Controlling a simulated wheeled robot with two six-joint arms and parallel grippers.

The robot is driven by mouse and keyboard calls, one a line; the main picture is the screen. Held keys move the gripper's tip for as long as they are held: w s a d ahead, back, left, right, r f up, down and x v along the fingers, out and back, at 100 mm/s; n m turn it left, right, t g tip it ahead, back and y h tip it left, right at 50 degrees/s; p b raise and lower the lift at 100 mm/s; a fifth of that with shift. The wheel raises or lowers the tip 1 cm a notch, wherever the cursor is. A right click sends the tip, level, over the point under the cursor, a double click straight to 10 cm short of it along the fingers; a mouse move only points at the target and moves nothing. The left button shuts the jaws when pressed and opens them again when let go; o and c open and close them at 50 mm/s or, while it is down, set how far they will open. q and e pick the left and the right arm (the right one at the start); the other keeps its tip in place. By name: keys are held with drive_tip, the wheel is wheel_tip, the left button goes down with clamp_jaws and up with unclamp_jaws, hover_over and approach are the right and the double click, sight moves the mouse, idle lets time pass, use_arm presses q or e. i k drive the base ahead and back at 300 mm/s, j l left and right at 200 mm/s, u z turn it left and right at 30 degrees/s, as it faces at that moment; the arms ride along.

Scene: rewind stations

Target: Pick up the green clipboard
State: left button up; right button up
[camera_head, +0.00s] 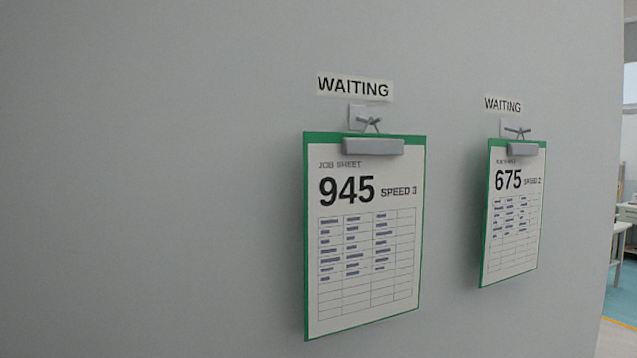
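Two green clipboards hang on a grey wall in the head view. The nearer green clipboard (423,210) is in the middle and holds a job sheet reading 945, SPEED 3. The farther green clipboard (486,225) is to its right and looks smaller; its sheet reads 675, SPEED 2. Each has a grey clip at its top and hangs at a small wall hook, the nearer hook (358,116) and the farther hook (504,128). Neither of my grippers is in view.
A WAITING label (354,87) is above the nearer clipboard and another WAITING label (502,105) above the farther one. The grey wall (150,180) is bare on the left. Past its right edge, a table (624,226) stands partly in view over a teal floor (622,290).

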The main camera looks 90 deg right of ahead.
sight(364, 192)
drive_tip(key=z, duration=3.35)
